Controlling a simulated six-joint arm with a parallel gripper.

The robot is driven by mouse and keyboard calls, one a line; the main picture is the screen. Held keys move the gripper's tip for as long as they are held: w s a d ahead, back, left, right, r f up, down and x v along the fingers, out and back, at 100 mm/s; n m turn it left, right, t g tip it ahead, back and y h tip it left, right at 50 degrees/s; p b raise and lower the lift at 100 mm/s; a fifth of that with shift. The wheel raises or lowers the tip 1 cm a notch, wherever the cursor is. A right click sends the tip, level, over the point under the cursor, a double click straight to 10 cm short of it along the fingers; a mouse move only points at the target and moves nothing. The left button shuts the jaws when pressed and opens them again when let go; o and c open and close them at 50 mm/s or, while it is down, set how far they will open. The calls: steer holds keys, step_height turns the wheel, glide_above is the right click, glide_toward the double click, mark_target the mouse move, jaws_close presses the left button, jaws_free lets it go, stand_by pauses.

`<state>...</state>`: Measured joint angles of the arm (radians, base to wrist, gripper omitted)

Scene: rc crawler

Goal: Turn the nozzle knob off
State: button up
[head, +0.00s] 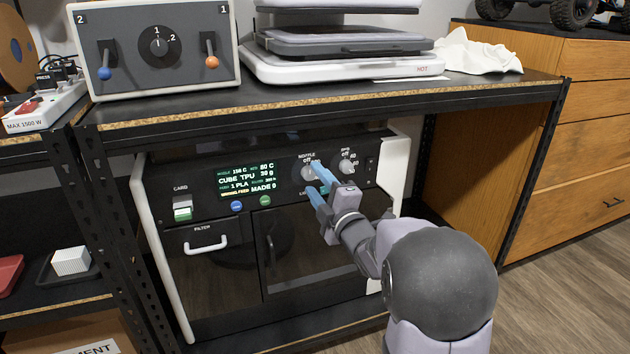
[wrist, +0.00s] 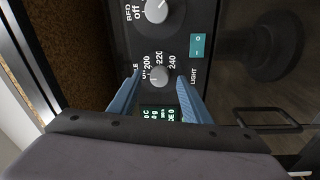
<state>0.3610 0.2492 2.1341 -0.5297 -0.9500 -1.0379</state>
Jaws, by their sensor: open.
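The nozzle knob (wrist: 159,76) is a small round grey knob on the printer's black front panel. It has off, 200, 220 and 240 marks around it, and its setting is too small to tell. In the head view the knob (head: 306,173) is partly hidden by a finger. My gripper (head: 315,181) is open, with its blue fingers pointing at the panel. In the wrist view my gripper (wrist: 159,80) has one fingertip on each side of the knob, with gaps showing on both sides.
The bed knob (head: 346,166) is close beside the nozzle knob. A lit display (head: 247,180) is left of it, above blue and green buttons. A shelf edge (head: 330,107) runs above the panel. The printer door (head: 300,250) with its handle is below.

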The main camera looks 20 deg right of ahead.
steer(key=s, duration=0.6)
steer(key=shift+d+f+p, duration=0.2)
steer(key=shift+p, duration=0.2)
steer(key=shift+s, duration=0.1)
